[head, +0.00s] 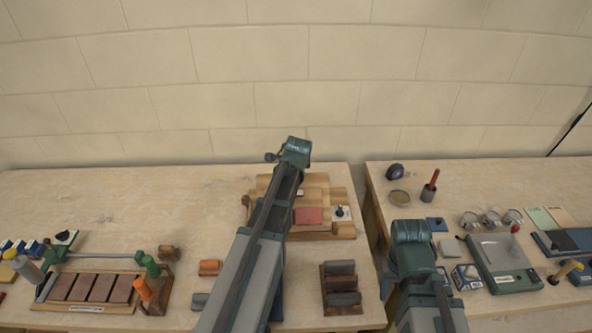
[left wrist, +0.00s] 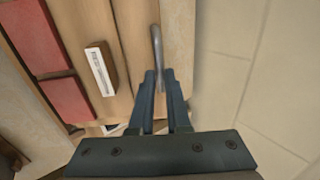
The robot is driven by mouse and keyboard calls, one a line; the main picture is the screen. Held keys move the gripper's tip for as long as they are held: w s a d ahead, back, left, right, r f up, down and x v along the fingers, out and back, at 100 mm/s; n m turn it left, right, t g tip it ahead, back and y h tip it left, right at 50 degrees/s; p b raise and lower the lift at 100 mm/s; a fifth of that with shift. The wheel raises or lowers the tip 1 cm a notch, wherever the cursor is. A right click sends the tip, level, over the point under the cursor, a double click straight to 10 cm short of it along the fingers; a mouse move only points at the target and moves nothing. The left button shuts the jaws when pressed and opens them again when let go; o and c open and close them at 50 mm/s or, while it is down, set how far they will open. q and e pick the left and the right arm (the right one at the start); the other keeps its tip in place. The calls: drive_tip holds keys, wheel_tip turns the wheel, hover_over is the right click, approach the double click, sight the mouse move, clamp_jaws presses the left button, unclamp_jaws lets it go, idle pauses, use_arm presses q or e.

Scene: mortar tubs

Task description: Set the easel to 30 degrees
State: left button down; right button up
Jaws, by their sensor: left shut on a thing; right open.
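The wooden easel (head: 345,232) stands at the back of the left table, with a red tile (head: 309,216) on its board. In the left wrist view its board (left wrist: 122,25) fills the left, with red tiles and a small block with a white label (left wrist: 101,71). My left gripper (left wrist: 159,78) is shut on a thin bent grey metal rod (left wrist: 157,45) at the board's edge. My left arm hides part of the easel in the head view. My right gripper (head: 411,247) is over the right table's front left, open, its fingertips mostly hidden.
Dark rollers (head: 341,283) lie on a wooden stand in front of the easel. A brown-tile rack (head: 92,288) stands at left. A green scale (head: 505,262), tins and a brush pot (head: 429,192) occupy the right table. A gap separates the tables. The back left is clear.

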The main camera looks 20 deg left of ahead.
use_arm(q)
drive_tip(key=shift+s+d+f, duration=0.15)
drive_tip(key=shift+s, duration=0.2)
drive_tip(key=c, duration=1)
unclamp_jaws()
drive_tip(key=shift+o, duration=0.6)
drive_tip(key=shift+w, duration=0.1)
drive_tip(key=shift+r, duration=0.2)
drive_tip(key=shift+s+d+r+p, duration=0.1)
drive_tip(key=shift+s+r+p, duration=0.2)
drive_tip(key=shift+r+p, duration=0.3)
drive_tip(key=p+v, duration=1)
drive_tip(key=v, duration=0.2)
drive_tip(key=shift+s+d, duration=0.1)
drive_tip(key=shift+s, duration=0.05)
